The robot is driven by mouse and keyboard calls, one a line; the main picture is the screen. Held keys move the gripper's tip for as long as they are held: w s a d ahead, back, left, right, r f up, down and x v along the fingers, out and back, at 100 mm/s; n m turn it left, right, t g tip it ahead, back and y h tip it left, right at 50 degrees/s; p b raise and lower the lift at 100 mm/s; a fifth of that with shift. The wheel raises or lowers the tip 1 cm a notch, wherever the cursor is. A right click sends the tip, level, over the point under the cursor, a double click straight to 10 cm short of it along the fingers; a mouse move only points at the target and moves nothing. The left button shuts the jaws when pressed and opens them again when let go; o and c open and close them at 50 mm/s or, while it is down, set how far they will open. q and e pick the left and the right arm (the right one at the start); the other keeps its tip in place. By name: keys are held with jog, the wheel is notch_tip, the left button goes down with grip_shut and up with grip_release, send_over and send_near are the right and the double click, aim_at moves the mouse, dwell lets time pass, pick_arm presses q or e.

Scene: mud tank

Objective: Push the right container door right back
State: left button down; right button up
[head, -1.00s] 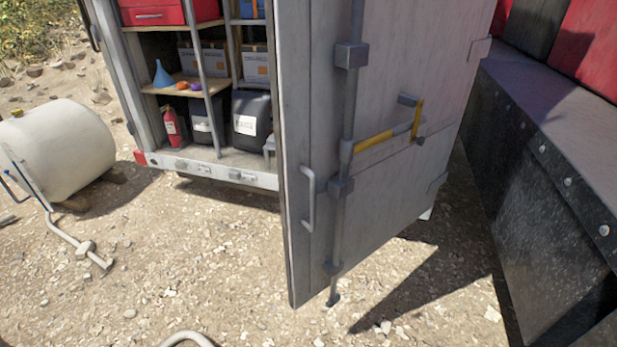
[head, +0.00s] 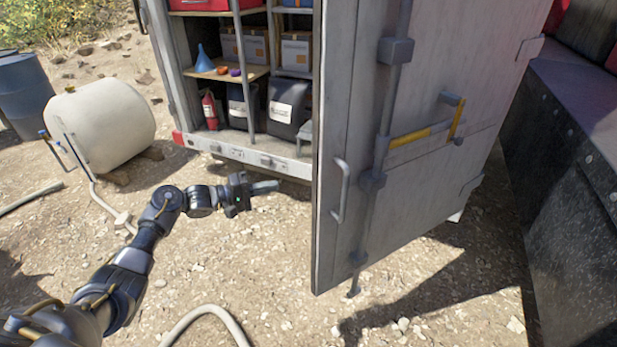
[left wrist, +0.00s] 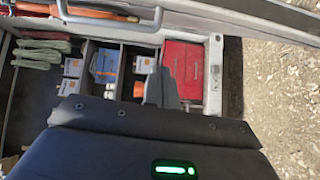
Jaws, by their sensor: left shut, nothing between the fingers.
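The right container door (head: 420,150) stands swung open toward me in the head view, a grey panel with a vertical locking bar, a grey pull handle (head: 341,190) and a yellow lever (head: 415,137). My left gripper (head: 272,187) is shut and empty. It is to the left of the door's free edge, in front of the container's sill, and apart from the door. In the left wrist view, the shut fingers (left wrist: 160,88) show in front of the container's shelves. The right gripper is not in view.
The open container holds boxes (head: 245,45), a red fire extinguisher (head: 209,110) and dark bins. A white tank (head: 105,130) stands at the left and a hose (head: 205,315) lies on the gravel. A dark riveted metal wall (head: 570,180) stands right of the door.

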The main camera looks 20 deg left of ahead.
pick_arm(q)
notch_tip(320, 180, up, 5)
jog(key=h, duration=0.1)
jog(key=w+d+p, duration=0.2)
jog(key=d+p, duration=0.2)
jog(key=d, duration=0.7)
jog(key=shift+w+f+g+p, duration=0.2)
jog(key=shift+w+g+p, duration=0.15)
jog(key=shift+w+g, duration=0.05)
